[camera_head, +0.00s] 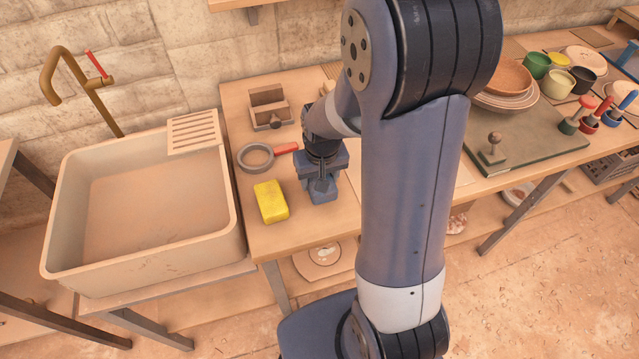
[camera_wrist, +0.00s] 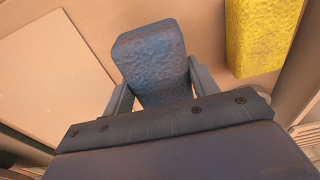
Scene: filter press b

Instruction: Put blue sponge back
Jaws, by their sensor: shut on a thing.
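The blue sponge (camera_wrist: 151,62) is a rough blue-grey block between the two fingers of my gripper (camera_wrist: 150,95) in the wrist view. My gripper is shut on it. In the head view my gripper (camera_head: 323,180) points down over the table, and the blue sponge (camera_head: 325,191) shows at its fingertips, beside the yellow sponge (camera_head: 271,202). The yellow sponge also shows at the upper right of the wrist view (camera_wrist: 262,35). I cannot tell whether the blue sponge touches the tabletop. My arm hides part of the table to its right.
A sink (camera_head: 140,215) with a brass tap (camera_head: 75,75) stands left of the table (camera_head: 255,238). A grey ring with a red handle (camera_head: 256,157) and a wooden block holder (camera_head: 269,106) lie behind the sponges. Bowls (camera_head: 503,77), cups and stampers stand at the right.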

